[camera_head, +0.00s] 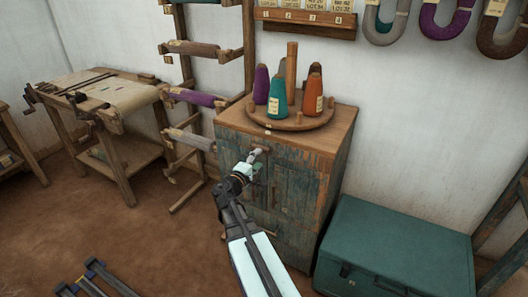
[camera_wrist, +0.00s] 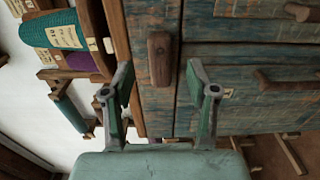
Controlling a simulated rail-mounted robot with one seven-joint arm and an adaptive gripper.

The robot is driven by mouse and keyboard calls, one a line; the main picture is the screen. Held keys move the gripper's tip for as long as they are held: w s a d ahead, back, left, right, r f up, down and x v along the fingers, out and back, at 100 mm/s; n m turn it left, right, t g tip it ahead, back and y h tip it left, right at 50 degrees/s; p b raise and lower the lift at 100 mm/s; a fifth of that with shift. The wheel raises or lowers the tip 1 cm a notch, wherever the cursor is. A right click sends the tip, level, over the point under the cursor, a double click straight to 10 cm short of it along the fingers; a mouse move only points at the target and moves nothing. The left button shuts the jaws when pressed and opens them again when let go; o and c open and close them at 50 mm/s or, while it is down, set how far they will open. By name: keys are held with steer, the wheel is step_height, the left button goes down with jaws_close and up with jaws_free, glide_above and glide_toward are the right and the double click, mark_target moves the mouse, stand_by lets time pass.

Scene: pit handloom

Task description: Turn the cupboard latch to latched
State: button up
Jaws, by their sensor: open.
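The cupboard (camera_head: 285,185) has worn blue-green painted doors and a brown wooden top. Its latch (camera_wrist: 160,57) is a short brown wooden bar on the front, close to the top edge. In the wrist view the bar runs up and down the picture, and the cupboard's top edge lies to its left.
Wooden handles (camera_wrist: 272,82) stick out from the cupboard front near my right finger. A round tray (camera_head: 290,120) with several yarn cones stands on top. A green chest (camera_head: 395,250) stands to the right. A yarn rack (camera_head: 195,95) stands to the left.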

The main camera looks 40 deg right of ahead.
mark_target(264, 152)
steer(key=x, duration=0.5)
steer(key=shift+w+d+p, duration=0.15)
steer(key=shift+d+p, duration=0.2)
jaws_close()
